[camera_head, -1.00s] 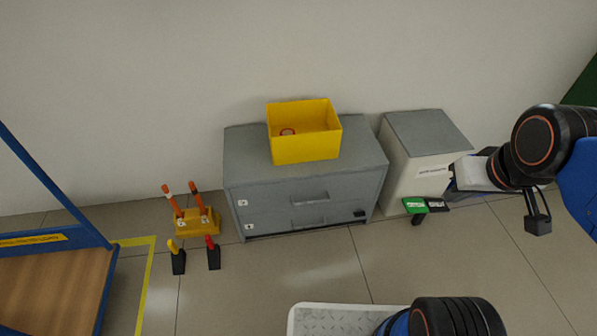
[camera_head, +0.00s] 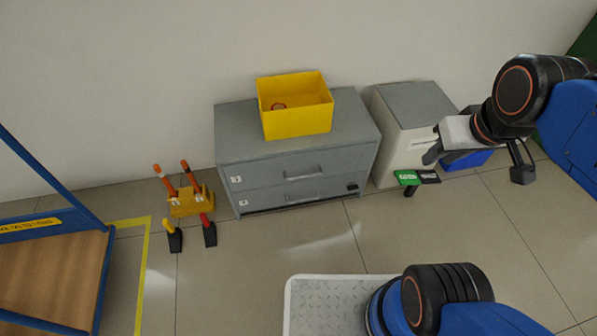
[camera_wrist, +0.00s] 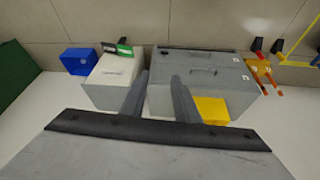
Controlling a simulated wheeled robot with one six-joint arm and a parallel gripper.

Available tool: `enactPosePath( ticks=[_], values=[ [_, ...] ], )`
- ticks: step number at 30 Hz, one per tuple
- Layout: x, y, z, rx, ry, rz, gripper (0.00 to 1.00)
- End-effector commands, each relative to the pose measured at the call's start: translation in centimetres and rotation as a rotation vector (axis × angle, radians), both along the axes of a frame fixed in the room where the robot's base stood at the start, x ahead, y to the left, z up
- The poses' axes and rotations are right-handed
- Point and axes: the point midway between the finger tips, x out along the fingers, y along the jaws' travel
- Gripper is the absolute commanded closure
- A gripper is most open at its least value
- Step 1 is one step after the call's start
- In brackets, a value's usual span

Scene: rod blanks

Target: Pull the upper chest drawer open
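The grey chest (camera_head: 235,118) stands against the wall with two drawers. The upper drawer (camera_head: 265,179) looks shut and flush, with a bar handle (camera_head: 302,174). The lower drawer (camera_head: 270,202) below it also looks shut. In the wrist view the chest (camera_wrist: 165,68) appears upside down, with the upper handle (camera_wrist: 203,71) beyond my fingers. My gripper (camera_head: 436,146) is to the right of the chest, in front of the white cabinet in the picture, and touches no handle. In the wrist view my gripper (camera_wrist: 160,93) has its two fingers apart with nothing between them.
A yellow open box (camera_head: 297,122) sits on the chest with a ring-like item inside. A white cabinet (camera_head: 398,140) stands right of it, with a blue bin (camera_head: 466,160) beyond. An orange-and-yellow rack (camera_head: 190,203) stands left. Floor before the chest is clear.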

Motion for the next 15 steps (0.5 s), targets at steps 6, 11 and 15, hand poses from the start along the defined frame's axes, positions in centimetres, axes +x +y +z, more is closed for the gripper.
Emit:
enactPosePath(
  ticks=[6,11,15],
  values=[
    [4.6,2.1,-0.5,-0.059,0.055,0.214,0.72],
    [8.1,4.0,-1.3,-0.103,0.088,0.381,0.72],
    [11.0,6.0,-2.4,-0.138,0.116,0.525,0.72]
  ],
)
